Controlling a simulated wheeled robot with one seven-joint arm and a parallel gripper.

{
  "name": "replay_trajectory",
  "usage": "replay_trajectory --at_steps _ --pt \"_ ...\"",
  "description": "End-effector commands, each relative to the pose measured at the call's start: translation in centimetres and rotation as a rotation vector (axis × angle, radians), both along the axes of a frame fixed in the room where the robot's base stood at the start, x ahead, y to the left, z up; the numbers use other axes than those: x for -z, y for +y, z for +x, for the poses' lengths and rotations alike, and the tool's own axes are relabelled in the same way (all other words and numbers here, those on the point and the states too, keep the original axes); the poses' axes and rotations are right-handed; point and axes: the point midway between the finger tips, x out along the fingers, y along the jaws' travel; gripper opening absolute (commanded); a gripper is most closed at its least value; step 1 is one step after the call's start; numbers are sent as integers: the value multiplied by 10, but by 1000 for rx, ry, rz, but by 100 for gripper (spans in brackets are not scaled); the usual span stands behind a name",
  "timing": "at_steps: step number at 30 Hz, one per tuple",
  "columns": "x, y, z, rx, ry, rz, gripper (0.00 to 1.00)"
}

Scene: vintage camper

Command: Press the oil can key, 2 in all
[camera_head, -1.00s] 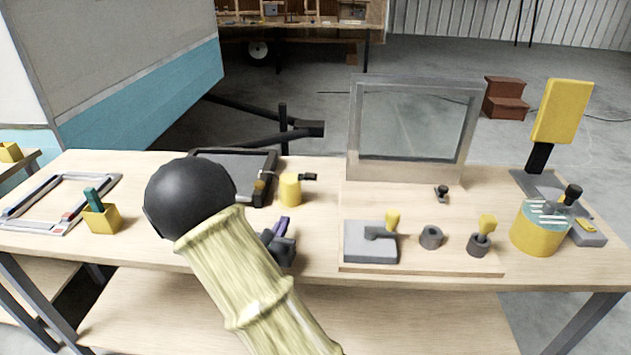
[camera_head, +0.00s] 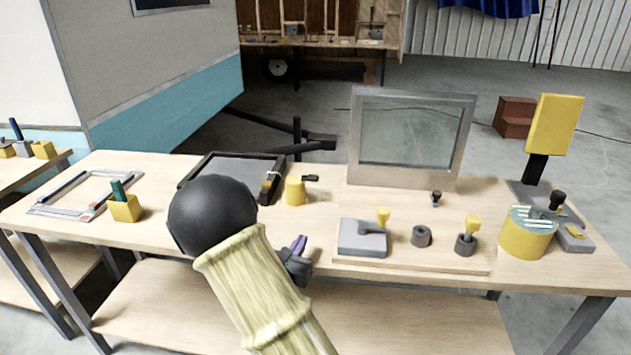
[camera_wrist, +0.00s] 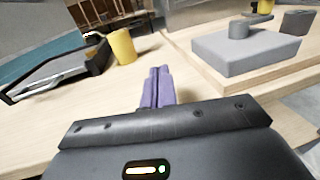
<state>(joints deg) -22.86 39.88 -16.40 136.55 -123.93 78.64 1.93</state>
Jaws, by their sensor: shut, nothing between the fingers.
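My gripper (camera_head: 299,243) has purple fingers, shut together with nothing between them, just over the front edge of the workbench. In the wrist view the fingers (camera_wrist: 158,75) point ahead over the bare bench top. A yellow can (camera_head: 295,190) with a dark piece sticking out at its top stands behind the gripper, apart from it. It also shows at upper left in the wrist view (camera_wrist: 122,46). I cannot make out a key with an oil can mark. A grey block (camera_head: 362,238) with a lever and yellow knob sits right of the gripper, not touching it.
A wooden board (camera_head: 440,265) carries the block, two dark round fittings and a clear-paned frame (camera_head: 465,130). A black tray (camera_head: 190,180) lies left of the can. A yellow drum (camera_head: 527,238) and an upright yellow paddle (camera_head: 555,125) stand at right. A yellow box (camera_head: 126,209) stands left.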

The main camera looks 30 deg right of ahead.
Motion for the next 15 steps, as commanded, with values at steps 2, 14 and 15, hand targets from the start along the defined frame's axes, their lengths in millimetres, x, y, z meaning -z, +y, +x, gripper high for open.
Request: replay_trajectory --at_steps 2,14,15 --pt "-1 -6 -5 34 -2 19 0" --pt "2 -34 -42 238 -9 152 0" --pt "3 -38 -48 267 -10 173 0"
